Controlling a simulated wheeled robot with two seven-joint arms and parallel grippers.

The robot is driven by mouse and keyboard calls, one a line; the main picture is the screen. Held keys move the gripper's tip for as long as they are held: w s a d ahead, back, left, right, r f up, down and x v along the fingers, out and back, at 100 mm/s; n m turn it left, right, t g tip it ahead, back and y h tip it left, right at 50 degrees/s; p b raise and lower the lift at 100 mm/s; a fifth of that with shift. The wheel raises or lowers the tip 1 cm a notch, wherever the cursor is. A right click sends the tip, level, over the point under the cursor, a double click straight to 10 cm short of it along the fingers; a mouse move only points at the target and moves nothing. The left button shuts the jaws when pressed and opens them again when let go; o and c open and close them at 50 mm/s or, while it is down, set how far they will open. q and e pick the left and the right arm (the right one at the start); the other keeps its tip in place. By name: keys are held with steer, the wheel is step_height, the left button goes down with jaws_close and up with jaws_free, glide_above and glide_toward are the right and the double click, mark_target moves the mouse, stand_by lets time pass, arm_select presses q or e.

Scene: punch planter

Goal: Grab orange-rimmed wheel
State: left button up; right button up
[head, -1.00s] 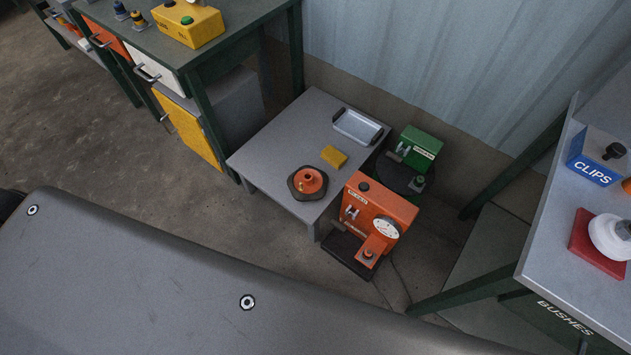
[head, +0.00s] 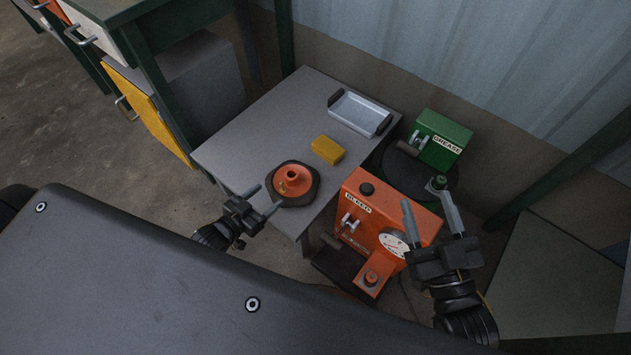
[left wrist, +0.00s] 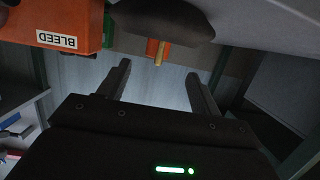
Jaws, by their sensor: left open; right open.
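A dark round disc with a raised orange middle (head: 292,181) lies on the front corner of the low grey table (head: 240,140); it is the nearest match to the orange-rimmed wheel, though its outer edge looks dark. My left gripper (head: 264,200) is open and empty at the table's near edge, just left of and nearer than the disc. In the left wrist view, the dark disc (left wrist: 168,18) and its orange middle (left wrist: 153,47) with a small brass part show beyond the open fingers (left wrist: 157,84). My right gripper (head: 428,200) is open and empty over the right side of the orange machine.
The orange "BLEED" machine (head: 375,205) stands right of the disc. A green "GREASE" box (head: 447,132) stands behind it. A yellow block (head: 327,150) and a metal tray (head: 358,113) lie on the table. The table's left part is clear.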

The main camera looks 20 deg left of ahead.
mark_target(292, 173)
arm_select(q)
steer(key=shift+t+h, duration=0.3)
steer(key=x, duration=0.2)
steer(key=b+x, duration=0.1)
steer(key=x, duration=0.1)
steer(key=r+x, duration=0.1)
steer(key=x, duration=0.1)
steer(key=shift+w+d+r, duration=0.1)
steer(key=shift+d, duration=0.05)
steer(key=shift+f+b+x, duration=0.2)
steer(key=shift+b+x, duration=0.4)
steer(key=shift+x, duration=0.6)
steer(key=shift+f+b+x, duration=0.2)
steer(key=shift+b+x, duration=0.4)
steer(key=shift+x, duration=0.6)
steer(key=shift+w, duration=0.35)
jaws_close()
arm_select(e)
steer(key=s+d+r+t+y, duration=0.1)
steer(key=d+r+t, duration=0.3)
steer(key=r+t, duration=0.3)
steer(key=shift+s+d+m, duration=0.15)
steer(key=shift+s+m, duration=0.2)
steer(key=shift+m, duration=0.05)
steer(key=shift+r, duration=0.1)
arm_select(q)
steer(key=shift+w+r, duration=0.1)
steer(key=shift+r, duration=0.25)
